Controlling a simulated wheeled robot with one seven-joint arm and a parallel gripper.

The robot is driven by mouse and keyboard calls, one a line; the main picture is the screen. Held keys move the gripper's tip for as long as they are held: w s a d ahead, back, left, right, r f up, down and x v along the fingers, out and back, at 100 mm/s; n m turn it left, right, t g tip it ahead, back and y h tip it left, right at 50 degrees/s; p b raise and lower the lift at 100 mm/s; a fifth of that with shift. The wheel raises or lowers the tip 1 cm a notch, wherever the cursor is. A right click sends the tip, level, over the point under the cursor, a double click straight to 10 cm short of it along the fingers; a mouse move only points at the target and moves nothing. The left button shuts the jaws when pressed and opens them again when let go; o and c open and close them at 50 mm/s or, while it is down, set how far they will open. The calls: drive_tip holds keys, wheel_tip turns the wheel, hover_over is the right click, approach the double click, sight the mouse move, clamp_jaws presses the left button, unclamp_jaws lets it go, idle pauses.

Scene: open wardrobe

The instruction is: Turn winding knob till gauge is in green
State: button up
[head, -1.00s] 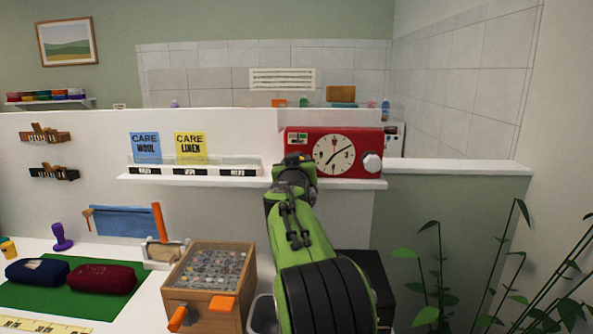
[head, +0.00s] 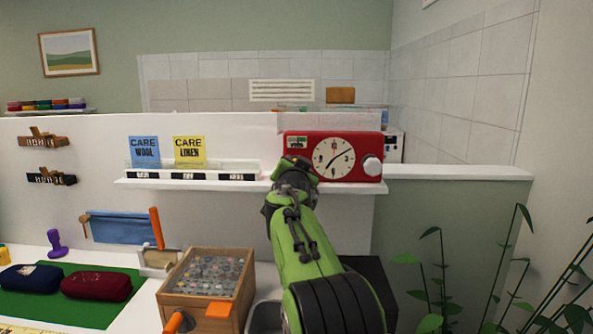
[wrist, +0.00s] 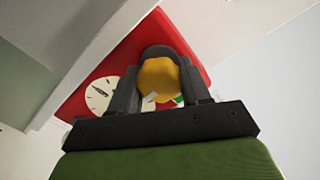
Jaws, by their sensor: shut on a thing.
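My gripper (head: 296,164) is at the box's lower left corner and hides that part. In the wrist view, the dark fingers of my gripper (wrist: 160,80) are shut on a yellow winding knob (wrist: 158,78). The red box (wrist: 185,30) shows behind, seen tilted.
The shelf (head: 230,186) also carries blue and yellow care cards (head: 189,150) left of my gripper. Below stand a wooden box of small pieces (head: 208,285) and a green mat (head: 80,310) with dark cushions. Plants (head: 440,290) stand at the right.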

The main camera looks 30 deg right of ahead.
drive_tip(key=shift+r, duration=0.15)
idle(0.3)
drive_tip(key=o, duration=1)
drive_tip(key=b+v, duration=0.1)
drive_tip(key=v, duration=1.5)
